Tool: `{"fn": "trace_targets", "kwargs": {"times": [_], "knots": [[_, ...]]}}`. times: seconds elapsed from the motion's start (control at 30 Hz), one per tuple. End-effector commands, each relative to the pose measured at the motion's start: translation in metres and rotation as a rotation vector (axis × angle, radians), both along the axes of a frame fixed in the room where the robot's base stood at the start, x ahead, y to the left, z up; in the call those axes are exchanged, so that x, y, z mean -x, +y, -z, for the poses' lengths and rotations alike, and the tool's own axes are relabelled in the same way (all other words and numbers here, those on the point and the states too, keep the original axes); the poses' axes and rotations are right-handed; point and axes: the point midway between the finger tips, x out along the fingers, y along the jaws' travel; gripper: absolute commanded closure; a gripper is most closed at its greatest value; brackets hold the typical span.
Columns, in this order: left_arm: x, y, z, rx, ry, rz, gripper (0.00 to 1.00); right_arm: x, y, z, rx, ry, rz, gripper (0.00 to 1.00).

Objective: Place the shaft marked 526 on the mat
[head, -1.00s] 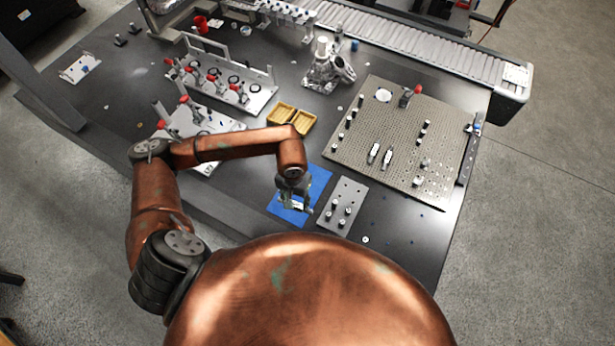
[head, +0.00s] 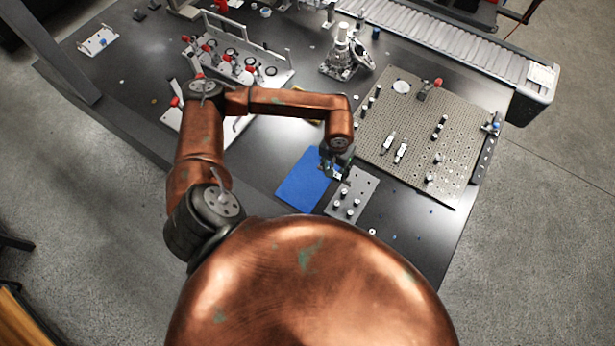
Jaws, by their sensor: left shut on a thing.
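The blue mat (head: 304,182) lies flat on the dark table, and its visible surface is bare. My left gripper (head: 337,172) points down at the mat's upper right edge, beside the grey plate. It is shut on a small pale piece, seemingly a shaft, mostly hidden by the fingers. Several short shafts with pale tops, one of them here (head: 356,203), stand upright in the small grey plate (head: 367,186) right of the mat. No marking, 526 or other, is readable at this size. My right gripper is not in view.
A large perforated plate (head: 455,140) with small fixtures fills the table's right side. A white fixture rack (head: 275,75) stands at the upper left. A conveyor (head: 450,45) runs along the back.

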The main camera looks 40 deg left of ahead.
Motion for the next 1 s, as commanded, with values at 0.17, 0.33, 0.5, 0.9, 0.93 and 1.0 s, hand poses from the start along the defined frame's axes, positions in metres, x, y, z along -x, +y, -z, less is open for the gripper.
{"fn": "trace_targets", "kwargs": {"times": [0.17,0.33,0.5,0.9,0.93,1.0], "knots": [[0.019,0.040,0.015,-0.004,0.001,-0.004,1.00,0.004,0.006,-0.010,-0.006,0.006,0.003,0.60],[0.031,0.064,0.043,-0.001,0.001,-0.001,1.00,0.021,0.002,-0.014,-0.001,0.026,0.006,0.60],[0.036,0.079,0.064,0.000,-0.002,0.000,1.00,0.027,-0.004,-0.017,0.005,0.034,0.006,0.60],[0.043,0.090,0.102,0.002,0.000,0.000,1.00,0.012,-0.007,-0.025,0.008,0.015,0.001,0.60],[0.043,0.090,0.105,0.002,0.000,0.000,1.00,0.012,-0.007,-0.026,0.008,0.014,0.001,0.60],[0.042,0.091,0.110,0.001,-0.001,0.001,1.00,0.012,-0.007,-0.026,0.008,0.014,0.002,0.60]]}}
